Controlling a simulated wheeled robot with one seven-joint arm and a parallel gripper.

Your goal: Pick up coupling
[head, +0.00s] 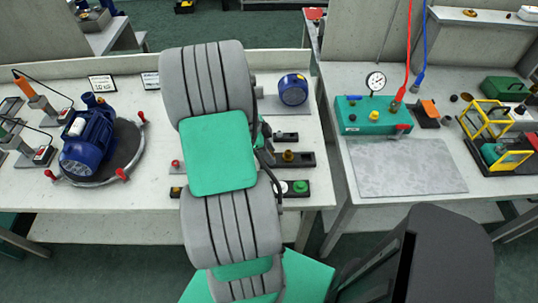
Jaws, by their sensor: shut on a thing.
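I cannot make out a coupling for certain in the head view. My grey and green arm rises through the middle of the picture and covers part of the left bench (235,200). My gripper is not visible; the arm's upper links hide whatever lies behind them. Just right of the arm, dark blocks carry small parts, among them a brass-coloured piece (288,155) and a green round piece (300,187).
A blue pump (88,140) stands on a round turntable with red knobs at left. A blue motor (293,90) sits at the bench's back right. The right bench holds a green gauge box (370,116), a bare grey plate (405,167) and yellow frames (485,118).

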